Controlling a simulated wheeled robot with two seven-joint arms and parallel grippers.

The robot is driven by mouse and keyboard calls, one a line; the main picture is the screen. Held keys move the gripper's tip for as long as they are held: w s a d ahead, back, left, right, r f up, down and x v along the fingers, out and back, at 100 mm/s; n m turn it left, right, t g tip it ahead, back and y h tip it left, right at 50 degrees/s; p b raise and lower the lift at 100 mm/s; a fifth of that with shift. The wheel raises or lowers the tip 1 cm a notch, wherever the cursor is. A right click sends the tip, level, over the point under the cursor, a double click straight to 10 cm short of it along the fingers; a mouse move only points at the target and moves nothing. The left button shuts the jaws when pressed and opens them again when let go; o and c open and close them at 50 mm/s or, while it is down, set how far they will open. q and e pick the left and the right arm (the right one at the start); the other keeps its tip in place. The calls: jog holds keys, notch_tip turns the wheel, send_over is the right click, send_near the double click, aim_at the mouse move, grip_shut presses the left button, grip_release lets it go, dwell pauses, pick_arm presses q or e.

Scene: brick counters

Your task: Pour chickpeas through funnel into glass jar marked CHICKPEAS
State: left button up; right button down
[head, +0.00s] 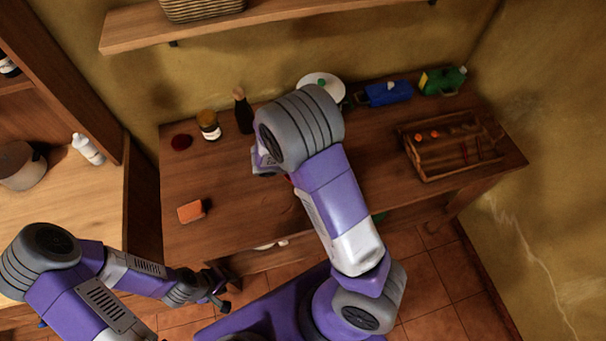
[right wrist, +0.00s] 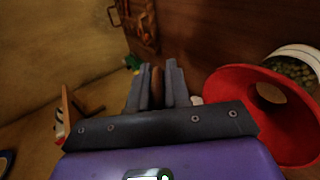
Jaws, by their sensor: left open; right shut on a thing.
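My right gripper (right wrist: 152,88) is shut on a narrow brown thing (right wrist: 157,86), mostly hidden between the fingers, so I cannot tell what it is. A red funnel (right wrist: 292,128) shows at the right of the right wrist view, beside the gripper. Behind it is a white-rimmed container (right wrist: 300,50) holding small yellowish pieces that look like chickpeas (right wrist: 294,70). A jar with a white label (head: 209,124) stands at the table's back left; its label is unreadable. In the head view my right arm hides the middle of the table. My left gripper (head: 221,299) is open and empty, off the table's front left.
On the wooden table (head: 240,190) are a dark bottle (head: 243,112), a dark red disc (head: 181,142), an orange block (head: 191,211), a white round dish (head: 312,80), a blue box (head: 389,93), a green container (head: 440,80) and a wooden tray (head: 430,176). The front left is mostly clear.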

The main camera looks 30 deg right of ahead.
jog(key=shift+w+f+h, duration=0.15)
jog(key=shift+f+h, duration=0.15)
jog(key=shift+h, duration=0.2)
jog(key=shift+a+r+h, duration=0.15)
jog(key=shift+r+h, duration=0.2)
jog(key=shift+h, duration=0.15)
jog(key=shift+r+h, duration=0.15)
jog(key=shift+h, duration=0.35)
jog(key=shift+a+f+g+h+b, duration=0.15)
jog(key=shift+f+g+h+b, duration=0.25)
jog(key=shift+b, duration=0.75)
jog(key=shift+r, duration=0.15)
jog(key=shift+a+h, duration=0.1)
jog(key=shift+h, duration=0.2)
jog(key=shift+b, duration=0.3)
